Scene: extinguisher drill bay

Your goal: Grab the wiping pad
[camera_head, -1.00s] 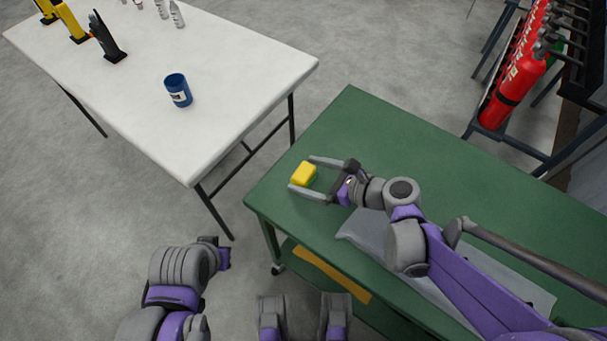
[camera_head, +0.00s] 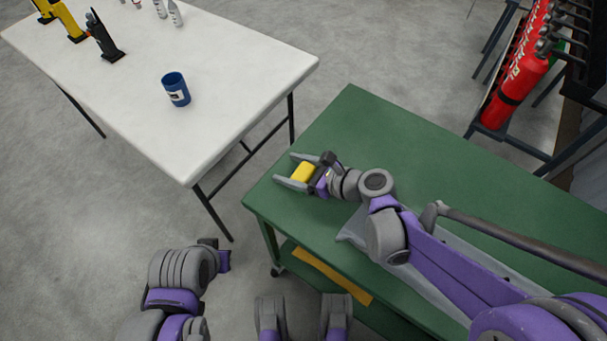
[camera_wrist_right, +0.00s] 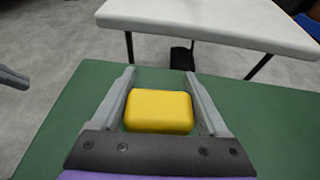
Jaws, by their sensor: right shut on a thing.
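The wiping pad is a yellow block (camera_head: 303,173) near the left corner of the green table (camera_head: 400,135). My right gripper (camera_head: 291,169) is around it, with one finger on each side. In the right wrist view the pad (camera_wrist_right: 158,112) lies deep between the two grey fingers (camera_wrist_right: 163,82), close to the palm, and the gripper is shut on it. Whether the pad touches the tabletop is hard to tell. My left arm is at the lower left of the head view, over the floor; its end (camera_head: 215,256) is too unclear to show its jaws.
A white table (camera_head: 230,75) stands at upper left across a gap, with a blue cup (camera_head: 176,89) and several other items. A grey cloth or sheet (camera_head: 350,228) lies under my right arm. Red extinguishers (camera_head: 515,88) stand in a rack at upper right.

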